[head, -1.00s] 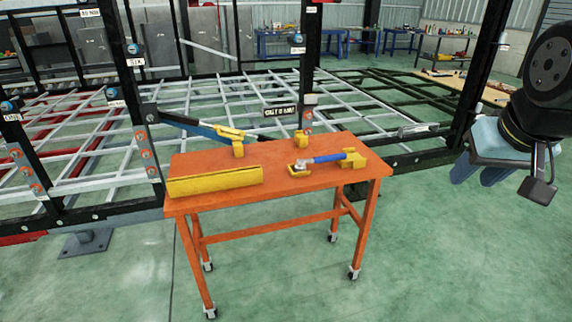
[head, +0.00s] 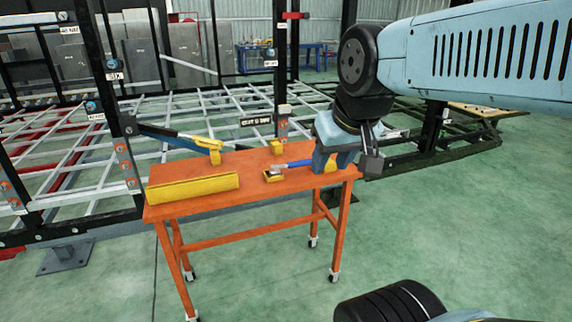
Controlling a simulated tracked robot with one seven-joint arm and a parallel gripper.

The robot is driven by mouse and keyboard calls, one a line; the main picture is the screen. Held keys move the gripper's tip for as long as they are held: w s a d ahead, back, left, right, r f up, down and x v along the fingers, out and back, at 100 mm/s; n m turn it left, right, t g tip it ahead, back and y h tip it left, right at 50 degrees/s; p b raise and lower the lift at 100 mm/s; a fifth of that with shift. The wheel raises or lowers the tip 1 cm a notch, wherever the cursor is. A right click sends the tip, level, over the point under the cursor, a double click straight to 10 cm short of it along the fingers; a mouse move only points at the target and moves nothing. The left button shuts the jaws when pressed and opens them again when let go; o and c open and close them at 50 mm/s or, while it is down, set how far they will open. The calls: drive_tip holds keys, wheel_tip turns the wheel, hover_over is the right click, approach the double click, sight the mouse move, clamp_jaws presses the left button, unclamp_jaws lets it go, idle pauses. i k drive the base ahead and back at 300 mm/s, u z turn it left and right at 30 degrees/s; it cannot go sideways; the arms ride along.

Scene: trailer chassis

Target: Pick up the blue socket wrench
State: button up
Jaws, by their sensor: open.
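The blue socket wrench (head: 297,164) lies on the right part of the orange table (head: 215,224). Its metal head is at the left, by a yellow holder (head: 273,175). The right part of its blue handle is hidden behind my gripper. My gripper (head: 333,168) points down over the right end of the table, in front of the handle as seen from the head. It is open. I cannot tell its exact height above the table or whether it touches the wrench.
A long yellow block (head: 192,188) lies at the table's left front. A blue and black tool with a yellow support (head: 207,144) stands behind it. The trailer frame (head: 130,165) rises behind the table.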

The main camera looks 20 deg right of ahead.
sight(274, 170)
drive_tip(key=u, duration=0.4)
drive_tip(key=i, duration=1)
drive_tip(key=z, duration=0.4)
